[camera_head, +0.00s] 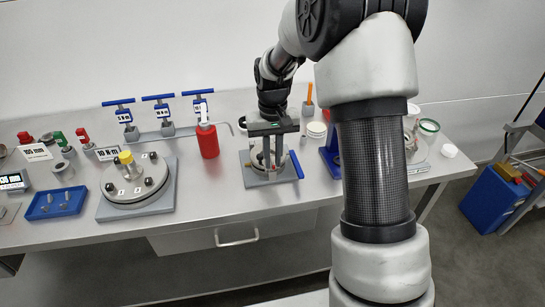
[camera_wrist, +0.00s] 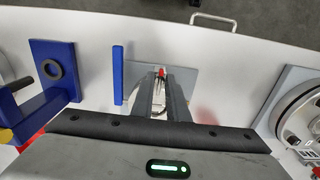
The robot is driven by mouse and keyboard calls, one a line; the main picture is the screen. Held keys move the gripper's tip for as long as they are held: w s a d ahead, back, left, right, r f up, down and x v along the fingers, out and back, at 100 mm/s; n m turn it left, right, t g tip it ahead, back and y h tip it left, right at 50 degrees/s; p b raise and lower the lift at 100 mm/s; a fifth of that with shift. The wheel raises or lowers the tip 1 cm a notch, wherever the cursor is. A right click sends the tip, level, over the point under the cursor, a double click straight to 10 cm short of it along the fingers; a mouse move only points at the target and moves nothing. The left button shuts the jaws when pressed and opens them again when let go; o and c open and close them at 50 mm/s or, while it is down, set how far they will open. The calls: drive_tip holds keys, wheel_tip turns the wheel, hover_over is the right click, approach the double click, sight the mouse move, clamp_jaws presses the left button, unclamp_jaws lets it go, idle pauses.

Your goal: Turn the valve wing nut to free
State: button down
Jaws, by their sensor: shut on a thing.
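The valve sits on a small grey base plate (camera_head: 258,181) near the middle of the bench, with a blue bar (camera_head: 296,165) at its right side. My gripper (camera_head: 270,160) points down over this valve, its fingers lowered around its top part. In the wrist view my gripper (camera_wrist: 164,95) has both fingers reaching down to the plate, with a small red tip (camera_wrist: 161,72) and pale round metal showing between them. The blue bar (camera_wrist: 118,75) stands apart from the fingers there. The gripper is shut on the wing nut, which the fingers mostly hide.
A red bottle (camera_head: 208,141) stands left of the valve. A round lidded vessel (camera_head: 135,180) on a grey plate is farther left. A blue stand (camera_head: 330,160) is close on the right, also in the wrist view (camera_wrist: 55,65). The bench front before the valve is clear.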

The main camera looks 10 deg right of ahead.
idle(0.3)
drive_tip(key=c, duration=2)
unclamp_jaws()
wheel_tip(320, 180, up, 18)
drive_tip(key=shift+f+p, duration=0.25)
drive_tip(key=shift+p, duration=0.25)
